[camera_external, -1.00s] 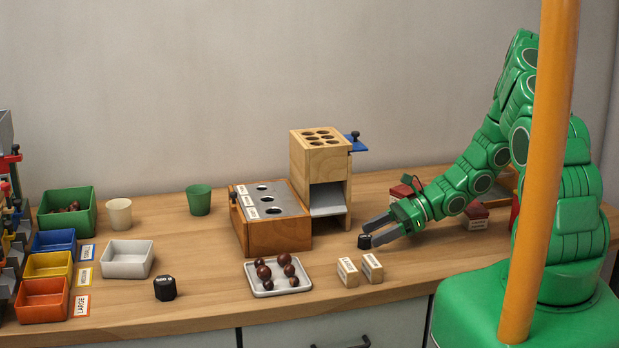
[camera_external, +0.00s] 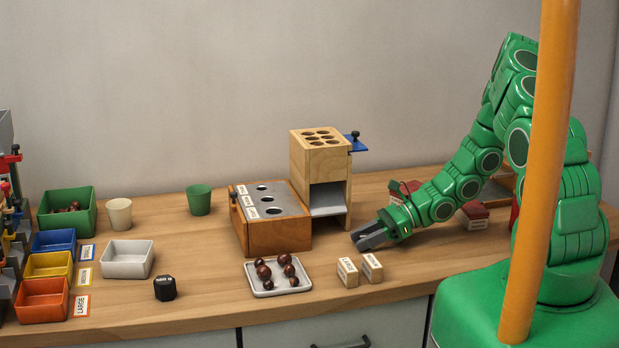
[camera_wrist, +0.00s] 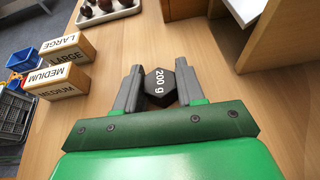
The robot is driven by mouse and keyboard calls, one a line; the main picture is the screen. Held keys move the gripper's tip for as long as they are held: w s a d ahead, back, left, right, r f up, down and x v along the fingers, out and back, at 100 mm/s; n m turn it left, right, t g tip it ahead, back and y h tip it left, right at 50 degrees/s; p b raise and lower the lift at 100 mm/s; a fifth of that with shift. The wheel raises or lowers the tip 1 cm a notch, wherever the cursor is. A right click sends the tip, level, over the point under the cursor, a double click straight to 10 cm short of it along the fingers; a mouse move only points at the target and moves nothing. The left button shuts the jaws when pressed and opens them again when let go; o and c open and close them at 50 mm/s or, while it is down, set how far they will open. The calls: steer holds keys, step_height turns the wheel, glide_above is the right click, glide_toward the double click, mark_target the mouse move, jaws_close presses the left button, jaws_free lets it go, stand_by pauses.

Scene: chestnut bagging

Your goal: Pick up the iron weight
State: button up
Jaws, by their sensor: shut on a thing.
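The iron weight (camera_wrist: 161,88) is a small dark block marked "200 g" in the wrist view. It sits between the two grey fingers of my gripper (camera_wrist: 160,83), which are shut on it. In the external view my gripper (camera_external: 362,241) is low at the table, right of the wooden box with holes, and its fingers hide most of the weight. I cannot tell whether the weight still touches the table. Another dark weight (camera_external: 165,288) stands alone at the front left of the table.
Wooden blocks labelled LARGE (camera_external: 347,272) and MEDIUM (camera_external: 372,268) stand just in front of my gripper. A tray of chestnuts (camera_external: 252,277) lies to their left. The wooden tower (camera_external: 341,140) stands behind left. Red-topped boxes (camera_external: 474,217) are behind my wrist.

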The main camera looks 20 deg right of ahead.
steer(key=shift+c, duration=0.7)
